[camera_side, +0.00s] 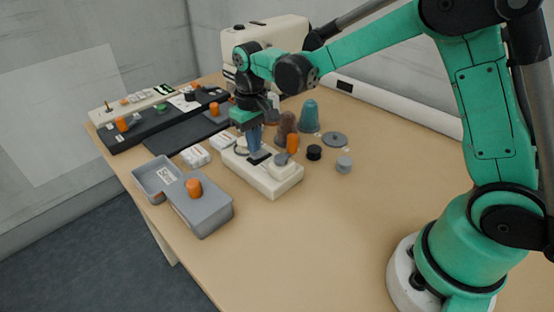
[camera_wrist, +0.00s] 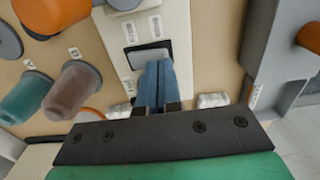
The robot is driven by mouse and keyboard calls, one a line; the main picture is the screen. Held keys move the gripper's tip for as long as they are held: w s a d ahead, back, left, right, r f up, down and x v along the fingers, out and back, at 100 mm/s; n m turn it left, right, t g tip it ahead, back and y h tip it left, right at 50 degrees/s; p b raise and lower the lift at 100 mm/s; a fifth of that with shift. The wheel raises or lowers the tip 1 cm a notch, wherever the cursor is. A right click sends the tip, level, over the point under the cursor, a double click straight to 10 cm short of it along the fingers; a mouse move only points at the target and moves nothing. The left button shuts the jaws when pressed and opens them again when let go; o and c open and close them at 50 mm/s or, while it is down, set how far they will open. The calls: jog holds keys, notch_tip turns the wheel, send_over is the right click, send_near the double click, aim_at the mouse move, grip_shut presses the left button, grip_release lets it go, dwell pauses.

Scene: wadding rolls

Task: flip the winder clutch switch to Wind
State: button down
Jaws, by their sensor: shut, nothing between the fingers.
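The winder (camera_side: 270,180) is a cream box with a grey round part on top, near the middle of the table in the side view. Its switch (camera_wrist: 146,53) is a pale rocker in a dark frame in the wrist view, between small printed labels too small to read. My gripper (camera_side: 254,148) points down over the switch end of the winder. Its blue fingers (camera_wrist: 157,70) are shut together with nothing between them. The tips overlap the near edge of the switch; I cannot tell whether they touch it. They hide part of the frame.
A teal cone (camera_side: 309,116), a brown cone (camera_side: 286,125) and an orange cylinder (camera_side: 292,143) stand close behind the winder. A lidded grey box (camera_side: 207,210) with an orange knob and an open grey bin (camera_side: 150,175) stand at left.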

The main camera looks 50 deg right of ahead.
aim_at(256, 155)
jog(key=shift+f, duration=0.65)
jog(key=shift+r, duration=3.55)
jog(key=shift+s+r, duration=0.1)
jog(key=s+d+r+t, duration=0.1)
jog(key=s+t, duration=0.6)
jog(key=s, duration=0.5)
jog(key=shift+d+r, duration=0.3)
jog(key=shift+r, duration=0.1)
